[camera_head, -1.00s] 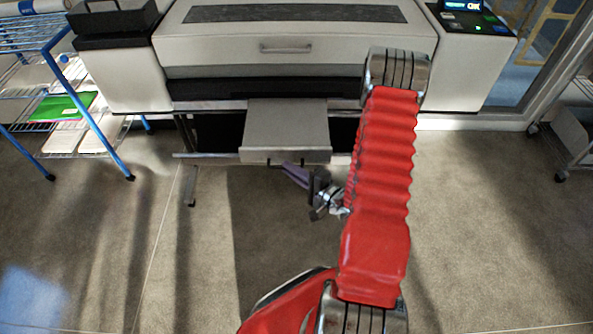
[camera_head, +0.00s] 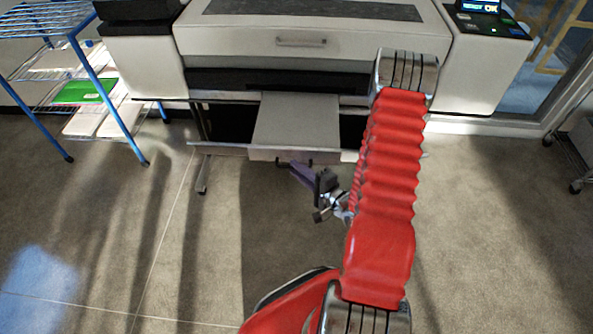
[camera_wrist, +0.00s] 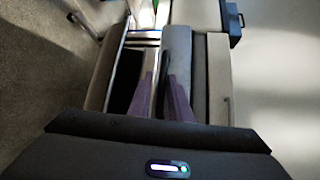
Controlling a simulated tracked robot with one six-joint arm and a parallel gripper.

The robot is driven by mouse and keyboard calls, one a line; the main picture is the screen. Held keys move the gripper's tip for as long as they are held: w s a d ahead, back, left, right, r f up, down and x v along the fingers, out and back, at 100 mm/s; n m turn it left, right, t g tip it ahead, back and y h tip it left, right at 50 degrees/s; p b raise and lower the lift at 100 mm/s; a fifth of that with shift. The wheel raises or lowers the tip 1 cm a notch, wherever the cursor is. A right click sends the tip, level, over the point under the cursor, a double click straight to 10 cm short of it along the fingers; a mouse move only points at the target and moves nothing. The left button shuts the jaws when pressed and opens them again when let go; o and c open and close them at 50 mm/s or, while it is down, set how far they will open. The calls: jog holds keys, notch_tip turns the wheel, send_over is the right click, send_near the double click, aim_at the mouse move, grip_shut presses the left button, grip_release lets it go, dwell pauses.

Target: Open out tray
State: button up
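A wide white-grey printer has a flat pale tray (camera_head: 297,120) jutting out below its body. Dark handle posts show at the tray's front edge. My gripper (camera_head: 297,168), with purple fingers, reaches up to this front edge near the handle. In the wrist view my gripper (camera_wrist: 160,82) shows two purple fingers, apart from each other along their visible length, over pale and dark panels. The contact at the fingertips is too dark and small to make out, so I cannot tell whether they close on the handle.
A blue wire rack (camera_head: 105,85) with a green sheet (camera_head: 82,91) stands at the left. A wheeled cart (camera_head: 580,150) is at the right edge. A rail (camera_head: 220,148) runs low under the printer. The grey floor in front is mostly clear.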

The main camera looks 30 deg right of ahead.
jog(key=shift+o, duration=1)
jog(key=shift+w+r, duration=0.1)
jog(key=shift+d, duration=0.1)
jog(key=v, duration=1.3)
jog(key=shift+s, duration=0.4)
jog(key=shift+d, duration=0.1)
